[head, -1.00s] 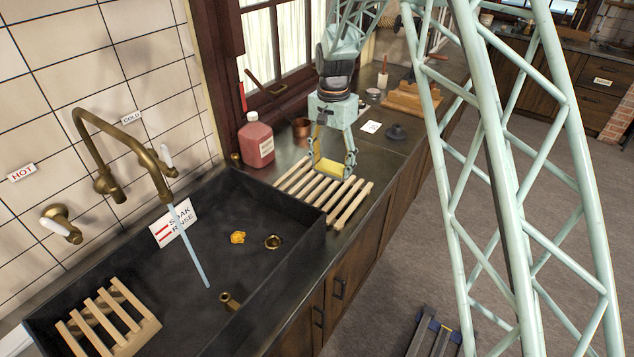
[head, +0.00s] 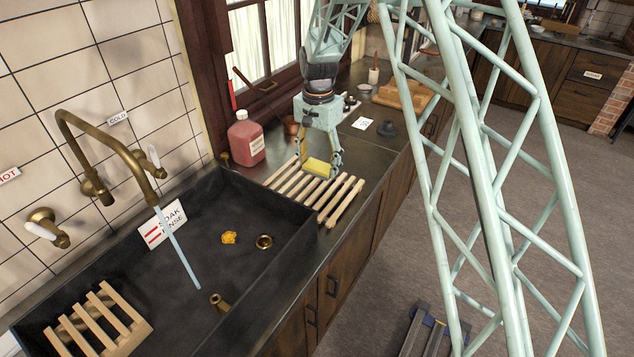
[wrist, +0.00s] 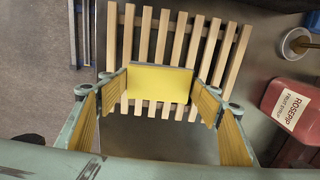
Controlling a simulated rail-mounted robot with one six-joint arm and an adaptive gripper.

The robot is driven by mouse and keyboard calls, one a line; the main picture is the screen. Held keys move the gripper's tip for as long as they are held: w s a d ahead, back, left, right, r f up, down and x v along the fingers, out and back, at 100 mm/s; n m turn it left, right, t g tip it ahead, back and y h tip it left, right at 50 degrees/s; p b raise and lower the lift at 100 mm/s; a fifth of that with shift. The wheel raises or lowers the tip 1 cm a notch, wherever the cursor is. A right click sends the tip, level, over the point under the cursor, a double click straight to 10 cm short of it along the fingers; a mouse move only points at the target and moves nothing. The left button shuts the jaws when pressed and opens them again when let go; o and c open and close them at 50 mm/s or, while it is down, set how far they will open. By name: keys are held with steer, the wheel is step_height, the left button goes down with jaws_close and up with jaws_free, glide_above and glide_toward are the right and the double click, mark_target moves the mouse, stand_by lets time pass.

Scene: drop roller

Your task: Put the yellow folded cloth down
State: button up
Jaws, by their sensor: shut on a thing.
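The yellow folded cloth (head: 318,166) is between the fingertips of my gripper (head: 319,170), over the wooden slatted rack (head: 345,203) on the counter beside the sink. In the wrist view the cloth (wrist: 160,83) is a flat yellow rectangle, level across the slats of the rack (wrist: 146,50). The two fingertips of my gripper (wrist: 160,88) close on its left and right ends. I cannot tell whether the underside of the cloth touches the slats or is a little above them.
The dark sink (head: 190,275) has running water, an orange-yellow lump (head: 229,238) and another slatted rack (head: 100,325). A red bottle (head: 245,138) stands behind the rack by the window.

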mark_target(318, 165)
steer(key=shift+f, duration=1.8)
steer(key=shift+f, duration=0.1)
steer(key=shift+f, duration=1.75)
steer(key=shift+f, duration=0.15)
steer(key=o, duration=0.8)
steer(key=shift+r, duration=6.15)
